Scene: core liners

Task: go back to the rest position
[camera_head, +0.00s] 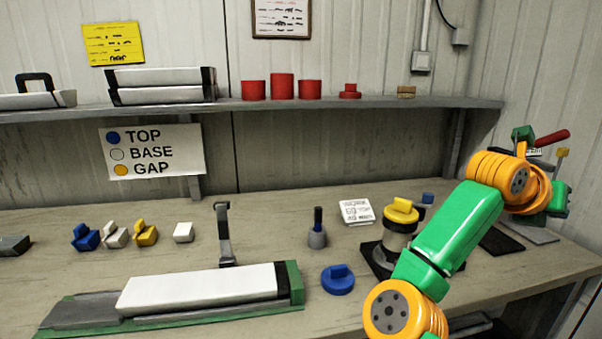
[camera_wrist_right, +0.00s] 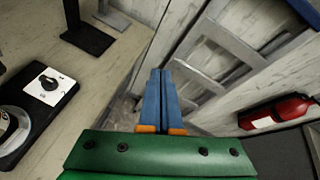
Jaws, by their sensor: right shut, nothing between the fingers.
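My right arm crosses the right side of the head view, over the bench, and bends at an orange joint at the far right. My right gripper shows in the wrist view, its two blue fingers (camera_wrist_right: 159,82) pressed together with nothing between them. The fingertips are apart from the bench and hang near its edge. In the head view the fingers cannot be made out behind the wrist. My left arm and gripper are not in view.
A grey fixture with a yellow cap (camera_head: 402,211) stands close beside my right arm. A white core liner (camera_head: 200,289) lies in a green-edged tray at the front. A blue cap (camera_head: 338,280) lies near it. A red extinguisher (camera_wrist_right: 275,114) shows in the wrist view.

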